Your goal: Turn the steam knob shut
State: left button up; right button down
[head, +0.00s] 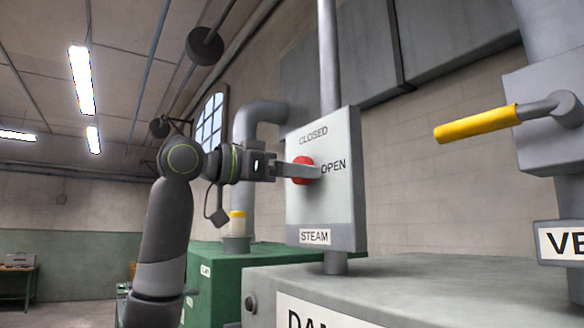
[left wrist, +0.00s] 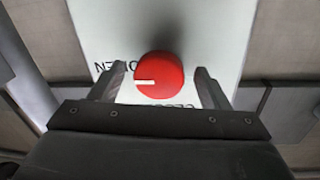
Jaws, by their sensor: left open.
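The steam knob (head: 304,171) is a red round knob on a pale panel (head: 330,205) labelled STEAM, with CLOSED above and OPEN to the right. In the left wrist view the knob (left wrist: 162,84) has a white mark pointing at the word OPEN, with CLOSED at the picture's bottom, both upside down. My left gripper (head: 298,168) is open at the knob, partly covering it in the head view. In the left wrist view its fingers (left wrist: 160,72) stand one on each side of the knob, with a visible gap on both sides. My right gripper is out of view.
A yellow-handled lever (head: 477,125) sticks out at the right, above a sign partly reading VE (head: 565,243). A grey cabinet top (head: 420,275) lies below the panel. A green machine (head: 220,275) and a pipe (head: 245,130) stand behind my left arm.

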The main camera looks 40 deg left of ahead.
pick_arm(q)
jog(key=shift+c, duration=1)
jog(key=c, duration=0.8)
jog(key=shift+n, duration=0.4)
jog(key=shift+s+d+n+t+y+b, duration=0.25)
jog(key=shift+n+b, duration=1.2)
jog(key=shift+n, duration=1.55)
jog(key=shift+w+a+n+t+b, duration=0.1)
jog(key=shift+n+t+b, duration=0.25)
jog(key=shift+n+b, duration=1.9)
jog(key=shift+s+d+n+t+y+b, duration=0.25)
jog(key=shift+n+b, duration=0.4)
jog(key=shift+n, duration=3.1)
jog(key=shift+w+a+n, duration=0.15)
jog(key=shift+w+n, duration=0.1)
jog(key=shift+n, duration=0.05)
